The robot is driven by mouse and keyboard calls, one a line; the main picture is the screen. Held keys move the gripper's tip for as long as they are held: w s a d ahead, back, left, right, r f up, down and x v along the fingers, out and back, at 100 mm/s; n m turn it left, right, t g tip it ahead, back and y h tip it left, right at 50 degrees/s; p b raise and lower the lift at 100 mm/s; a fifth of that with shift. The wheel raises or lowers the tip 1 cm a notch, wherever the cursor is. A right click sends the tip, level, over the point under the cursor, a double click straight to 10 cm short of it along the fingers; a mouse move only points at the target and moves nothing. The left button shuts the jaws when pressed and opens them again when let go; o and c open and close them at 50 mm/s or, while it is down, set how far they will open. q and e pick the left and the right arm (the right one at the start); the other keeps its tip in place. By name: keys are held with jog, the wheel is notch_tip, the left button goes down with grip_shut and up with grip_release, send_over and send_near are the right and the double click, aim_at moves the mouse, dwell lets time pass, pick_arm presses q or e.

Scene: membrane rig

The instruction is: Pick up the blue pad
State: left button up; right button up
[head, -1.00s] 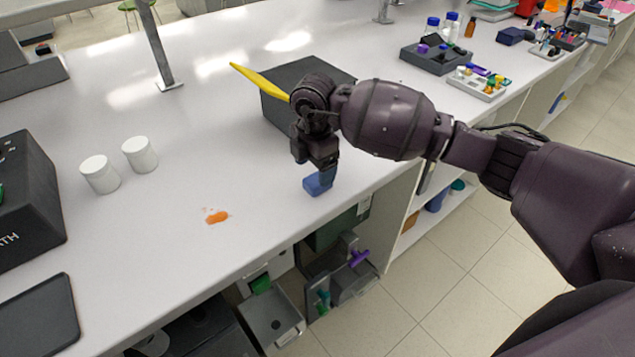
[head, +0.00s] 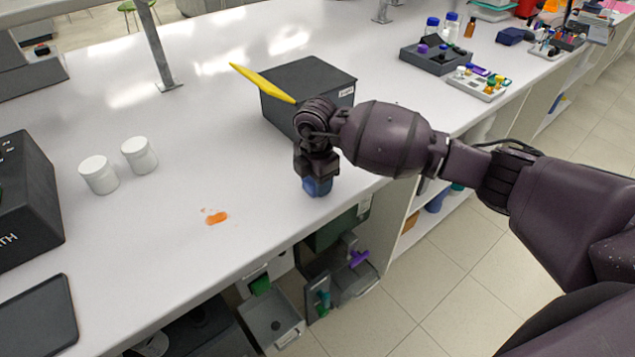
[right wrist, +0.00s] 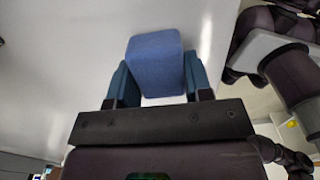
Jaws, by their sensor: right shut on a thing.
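The blue pad (head: 318,187) is at the front edge of the white bench, below my right gripper (head: 317,180). In the right wrist view the blue pad (right wrist: 155,64) sits between the two fingers of my right gripper (right wrist: 155,84), which is shut on it. The gripper points down and hides the top of the pad in the head view. I cannot tell whether the pad still touches the bench. My left gripper is not in view.
A dark box (head: 310,88) with a yellow object (head: 262,83) by it stands just behind the gripper. An orange smear (head: 216,217) lies on the bench to the left. Two white jars (head: 139,155) stand further left.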

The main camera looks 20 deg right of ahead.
jog(key=shift+r, duration=0.15)
notch_tip(320, 180, up, 20)
jog(key=p, duration=0.1)
dwell(0.5)
